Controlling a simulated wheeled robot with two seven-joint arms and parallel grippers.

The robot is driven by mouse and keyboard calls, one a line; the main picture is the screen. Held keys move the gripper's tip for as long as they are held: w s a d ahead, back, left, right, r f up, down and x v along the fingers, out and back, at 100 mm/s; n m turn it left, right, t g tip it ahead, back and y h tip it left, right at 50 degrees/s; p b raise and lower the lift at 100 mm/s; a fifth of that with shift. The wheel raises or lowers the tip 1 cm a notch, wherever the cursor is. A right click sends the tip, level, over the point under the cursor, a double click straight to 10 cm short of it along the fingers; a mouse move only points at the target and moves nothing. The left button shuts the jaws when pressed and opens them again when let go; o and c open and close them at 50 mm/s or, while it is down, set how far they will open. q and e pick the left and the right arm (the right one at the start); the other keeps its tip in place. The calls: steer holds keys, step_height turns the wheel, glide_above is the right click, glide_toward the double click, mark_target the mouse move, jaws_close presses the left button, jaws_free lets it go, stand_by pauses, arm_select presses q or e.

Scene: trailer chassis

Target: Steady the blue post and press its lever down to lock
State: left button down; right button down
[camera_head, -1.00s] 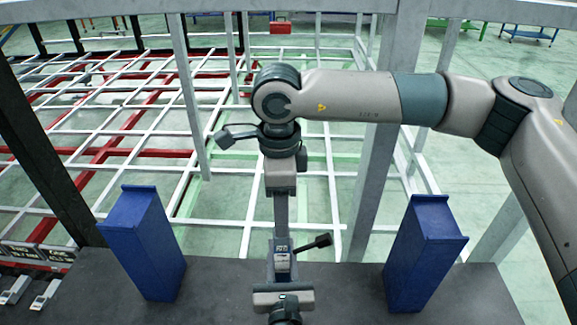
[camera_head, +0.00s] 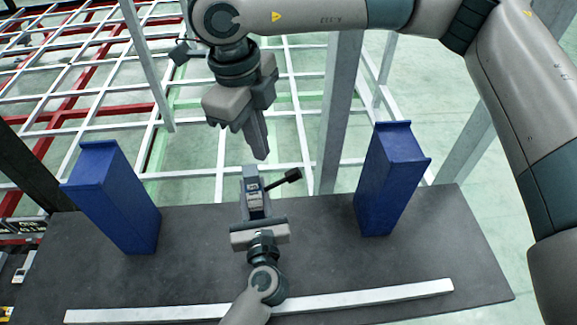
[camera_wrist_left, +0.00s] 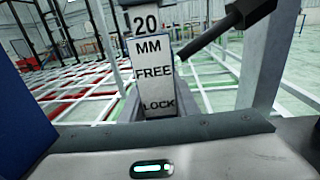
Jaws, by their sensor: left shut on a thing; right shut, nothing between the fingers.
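A grey metal post (camera_head: 251,181) stands at the middle of the dark table; the part in my grip looks grey, not blue. Its black-tipped lever (camera_head: 288,177) sticks out to the right and slants upward. In the left wrist view the post's label (camera_wrist_left: 154,75) reads 20 MM, FREE and LOCK, and the lever (camera_wrist_left: 228,30) is at the upper right. My left gripper (camera_head: 254,213) is shut on the post from the near side. My right gripper (camera_head: 261,155) is shut and empty, its fingertips pointing down just above the post's top, left of the lever tip.
Two blue blocks stand on the table, one left (camera_head: 112,198) and one right (camera_head: 391,180) of the post. A pale bar (camera_head: 370,297) lies along the table's (camera_head: 330,250) near part. A white and red frame (camera_head: 80,95) and an upright grey beam (camera_head: 338,110) are behind.

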steer(key=r+m, duration=0.1)
steer(key=s+d+m, duration=0.1)
steer(key=m, duration=0.1)
steer(key=s+d+r+m+h, duration=0.1)
steer(key=m, duration=0.1)
steer(key=shift+r, duration=0.35)
steer(key=shift+w+f, duration=0.1)
glide_above(284, 180)
steer(key=s, duration=0.2)
steer(key=a+x, duration=0.2)
steer(key=x, duration=0.9)
steer(key=shift+d+f, duration=0.3)
steer(key=shift+f, duration=0.35)
steer(key=shift+d+f, duration=0.1)
